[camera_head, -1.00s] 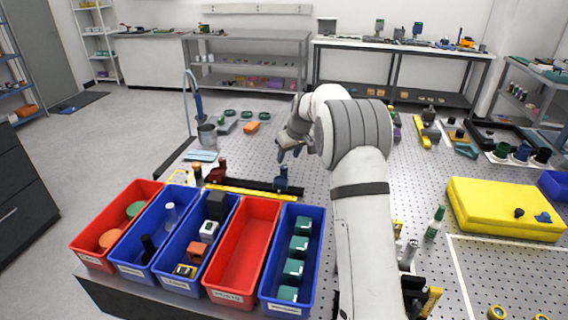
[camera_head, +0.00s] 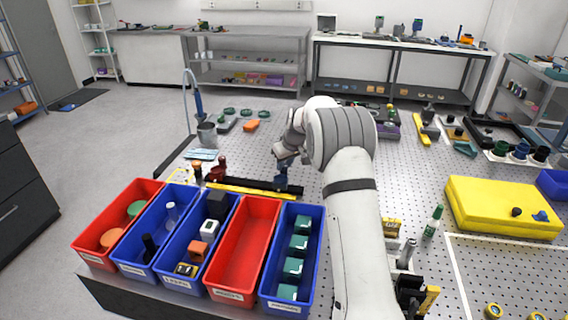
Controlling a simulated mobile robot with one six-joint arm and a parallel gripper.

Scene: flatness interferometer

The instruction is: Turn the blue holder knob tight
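The blue holder with its knob (camera_head: 281,181) stands at the right end of a black rail (camera_head: 256,183) on the perforated table. It is small and dark, and its knob cannot be made out clearly from its body. My gripper (camera_head: 283,163) is just above the blue holder, pointing down at it. The fingers are too small to tell whether they are open or shut, or whether they touch the knob.
A dark red holder (camera_head: 218,168) stands left on the rail, with a yellow bar (camera_head: 245,191) in front. Red and blue bins (camera_head: 243,250) line the near edge. A yellow case (camera_head: 500,207) lies at right. A grey cup (camera_head: 207,134) stands behind left.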

